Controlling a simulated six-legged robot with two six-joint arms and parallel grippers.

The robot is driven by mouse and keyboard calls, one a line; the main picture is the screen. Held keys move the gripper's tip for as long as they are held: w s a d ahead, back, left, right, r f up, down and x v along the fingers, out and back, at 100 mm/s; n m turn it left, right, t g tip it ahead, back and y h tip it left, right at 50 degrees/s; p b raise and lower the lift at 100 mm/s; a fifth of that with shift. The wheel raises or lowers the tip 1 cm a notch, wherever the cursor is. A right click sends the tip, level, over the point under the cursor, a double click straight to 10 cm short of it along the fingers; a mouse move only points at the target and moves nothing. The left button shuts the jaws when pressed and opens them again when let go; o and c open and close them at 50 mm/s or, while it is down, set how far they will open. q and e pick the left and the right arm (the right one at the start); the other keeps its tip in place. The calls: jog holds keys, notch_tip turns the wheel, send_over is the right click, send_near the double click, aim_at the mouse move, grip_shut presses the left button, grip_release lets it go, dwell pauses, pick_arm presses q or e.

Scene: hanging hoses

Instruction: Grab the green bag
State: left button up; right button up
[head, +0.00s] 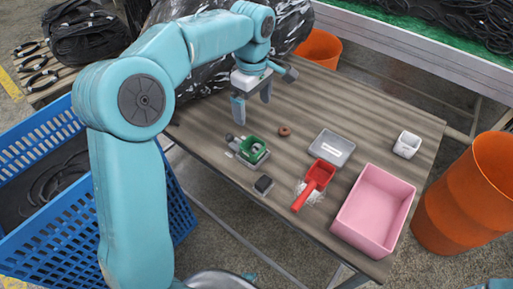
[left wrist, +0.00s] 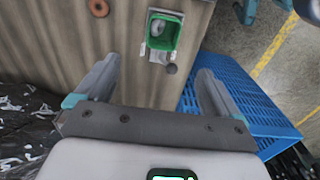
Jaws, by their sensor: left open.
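A small green open-topped item (head: 254,148), which looks more like a tray or lined box than a clear bag, sits on a small grey scale-like base (head: 234,146) on the table's left part. Something pale lies inside it. It also shows in the left wrist view (left wrist: 153,42), ahead of the fingertips. My left gripper (head: 252,103) is open and empty, fingers down, above the table and behind the green item, not touching it. In the left wrist view both fingers of my left gripper (left wrist: 157,68) stand wide apart. My right gripper is not visible.
A blue crate (head: 180,205) stands left; black wrapped bundles lie behind.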

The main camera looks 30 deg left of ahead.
pick_arm(q)
jog(key=b, duration=0.2)
send_near(250, 144)
jog(key=s+d, duration=0.2)
jog(key=shift+s+d+f, duration=0.1)
jog(key=shift+s+f, duration=0.1)
jog(key=shift+f, duration=0.75)
notch_tip(250, 144, down, 5)
jog(key=shift+r, duration=0.15)
jog(key=c, duration=1)
